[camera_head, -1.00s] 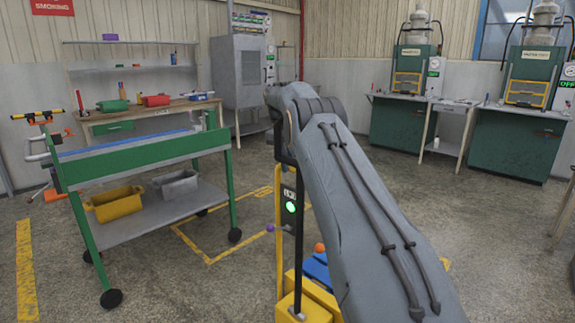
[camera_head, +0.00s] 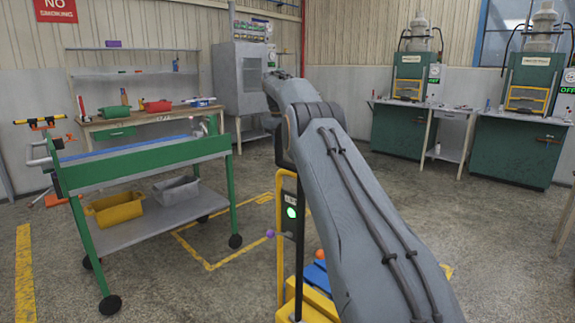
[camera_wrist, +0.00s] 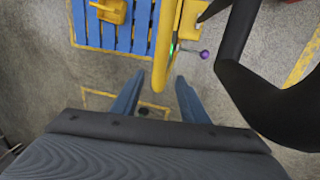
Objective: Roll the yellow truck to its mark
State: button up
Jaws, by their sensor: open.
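The yellow truck (camera_head: 318,300) stands low in the head view, partly hidden behind my arm. Its yellow upright frame (camera_head: 279,215) carries a green light. In the wrist view I look down on its blue slatted deck (camera_wrist: 108,35) and a yellow bar (camera_wrist: 166,45). My gripper (camera_wrist: 158,80) is open, with one finger on each side of the bar's near end; I cannot tell if they touch it. The gripper is hidden in the head view. A yellow floor outline (camera_head: 208,266) lies left of the truck; it may be the mark.
A green cart (camera_head: 150,165) with a yellow bin and a grey bin stands at left. Workbench and grey cabinet (camera_head: 240,80) are behind. Green machines (camera_head: 400,130) stand at back right. Floor between cart and machines is mostly open.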

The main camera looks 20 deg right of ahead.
jog(key=shift+a+r, duration=0.2)
jog(key=shift+r, duration=0.55)
jog(key=shift+s+r, duration=0.1)
